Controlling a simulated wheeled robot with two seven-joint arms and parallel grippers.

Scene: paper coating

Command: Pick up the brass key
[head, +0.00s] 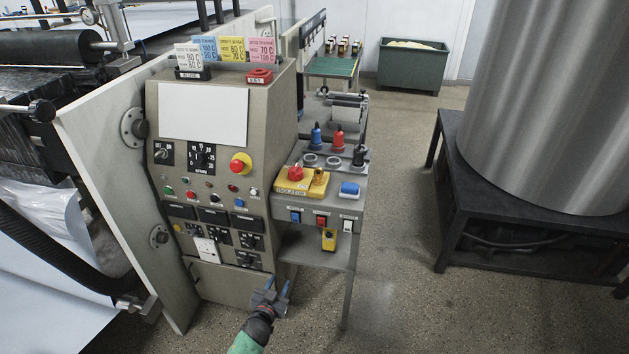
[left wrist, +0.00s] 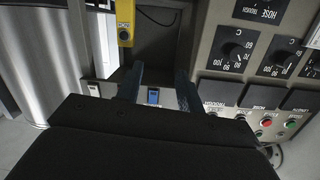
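I cannot make out a brass key in either view. A yellow block (head: 329,239) with a dark round spot hangs at the front of the side shelf; the left wrist view shows a yellow block (left wrist: 125,22) too. My left gripper (head: 273,292) is low in front of the grey control cabinet, below and left of the yellow block. Its two fingers (left wrist: 161,88) are apart with nothing between them; a blue rocker switch shows beyond the gap. My right gripper is in neither view.
The control cabinet (head: 212,205) carries knobs and buttons. The side shelf (head: 331,206) holds a yellow isolator (head: 303,182) with a red knob, and blue, red and dark bottle-like items. A steel drum (head: 555,110) stands on a dark stand at right. Open floor lies between.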

